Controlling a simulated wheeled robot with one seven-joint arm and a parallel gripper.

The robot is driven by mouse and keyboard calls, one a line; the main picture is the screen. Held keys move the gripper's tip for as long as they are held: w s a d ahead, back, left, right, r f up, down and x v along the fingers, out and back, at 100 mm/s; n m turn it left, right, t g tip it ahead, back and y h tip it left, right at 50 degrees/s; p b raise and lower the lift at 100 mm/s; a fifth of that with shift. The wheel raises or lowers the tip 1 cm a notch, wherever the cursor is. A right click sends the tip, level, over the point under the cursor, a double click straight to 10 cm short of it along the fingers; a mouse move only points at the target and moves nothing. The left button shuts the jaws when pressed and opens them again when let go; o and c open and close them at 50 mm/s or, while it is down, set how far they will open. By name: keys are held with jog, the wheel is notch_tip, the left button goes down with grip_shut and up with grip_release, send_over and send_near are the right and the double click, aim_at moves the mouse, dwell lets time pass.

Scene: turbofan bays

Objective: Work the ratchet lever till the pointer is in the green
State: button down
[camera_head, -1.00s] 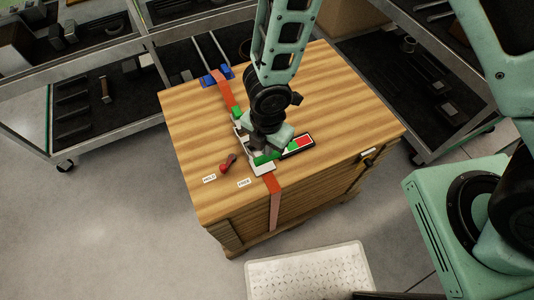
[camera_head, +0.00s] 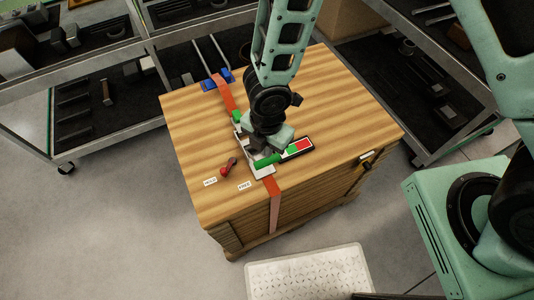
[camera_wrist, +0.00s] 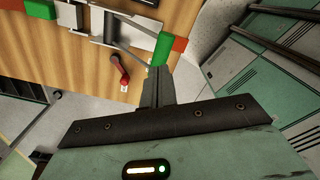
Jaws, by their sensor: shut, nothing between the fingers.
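The ratchet sits on top of a wooden crate (camera_head: 205,130), across a red strap (camera_head: 273,195). Its metal body (camera_head: 262,171) is partly hidden by my gripper. The lever's green grip (camera_head: 267,160) lies beside a gauge (camera_head: 297,148) with green and red fields; I cannot make out the pointer. My gripper (camera_head: 257,149) is over the ratchet. In the wrist view its fingers (camera_wrist: 158,72) are shut and empty, tips at the lower end of the green grip (camera_wrist: 162,48); I cannot tell whether they touch. A red selector lever (camera_head: 229,165) stands near the HOLD and FREE labels.
A second green part (camera_head: 237,117) is at the ratchet's far end. A blue fitting (camera_head: 217,80) holds the strap at the back edge. Shelf carts (camera_head: 95,75) stand behind. A pale perforated step (camera_head: 308,272) lies before the crate. The crate's left top is clear.

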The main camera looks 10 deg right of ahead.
notch_tip(320, 180, up, 7)
jog(key=p, duration=0.5)
jog(key=shift+f, duration=0.2)
